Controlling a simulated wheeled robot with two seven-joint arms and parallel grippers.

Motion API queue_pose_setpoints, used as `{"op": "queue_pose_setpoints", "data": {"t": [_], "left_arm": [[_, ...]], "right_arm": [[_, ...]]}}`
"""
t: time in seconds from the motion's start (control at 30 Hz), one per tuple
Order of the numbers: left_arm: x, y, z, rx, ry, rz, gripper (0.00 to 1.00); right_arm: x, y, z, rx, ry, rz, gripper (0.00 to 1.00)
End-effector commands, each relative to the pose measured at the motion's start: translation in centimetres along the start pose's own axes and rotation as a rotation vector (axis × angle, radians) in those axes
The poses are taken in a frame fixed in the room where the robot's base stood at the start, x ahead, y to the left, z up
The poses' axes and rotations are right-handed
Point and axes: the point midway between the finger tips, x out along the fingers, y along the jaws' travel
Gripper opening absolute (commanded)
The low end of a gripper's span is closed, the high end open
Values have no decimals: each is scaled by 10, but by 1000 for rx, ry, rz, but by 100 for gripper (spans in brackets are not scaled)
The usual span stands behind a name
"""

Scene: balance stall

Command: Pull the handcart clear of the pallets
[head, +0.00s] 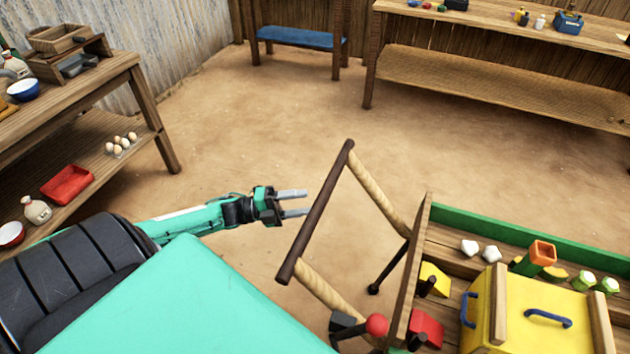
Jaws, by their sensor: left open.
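The handcart (425,260) stands at the lower right, a wooden bed with green side boards. Its handle (318,212) is a dark brown bar on two pale rope-wrapped shafts, reaching left from the cart. My left gripper (305,202) is open and empty, just left of the handle bar, its fingers pointing at the bar. A small gap of ground seems to show between the fingertips and the bar; the bar does not appear to be between the fingers. My right gripper is not in view. No pallets can be made out.
The cart carries a yellow box (535,315) with blue handles, a red block (427,327) and several small items. A wooden shelf table (150,95) stands at the left. A blue-topped bench (300,38) and a long table (480,75) stand at the back. The sandy floor between is clear.

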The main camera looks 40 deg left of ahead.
Motion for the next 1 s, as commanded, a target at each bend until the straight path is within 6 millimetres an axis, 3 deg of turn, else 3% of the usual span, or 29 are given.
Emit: {"op": "queue_pose_setpoints", "data": {"t": [0.2, 0.4, 0.6, 1.0], "left_arm": [[-49, 3, 0, -1, -3, 4, 50], [-77, 1, 0, 0, -2, 1, 50], [-86, 0, 1, 1, -2, 0, 50], [-86, 0, 1, 1, -2, 0, 50]], "right_arm": [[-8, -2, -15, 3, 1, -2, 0], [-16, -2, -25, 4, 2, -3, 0], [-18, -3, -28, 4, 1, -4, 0], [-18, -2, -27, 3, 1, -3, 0]]}}
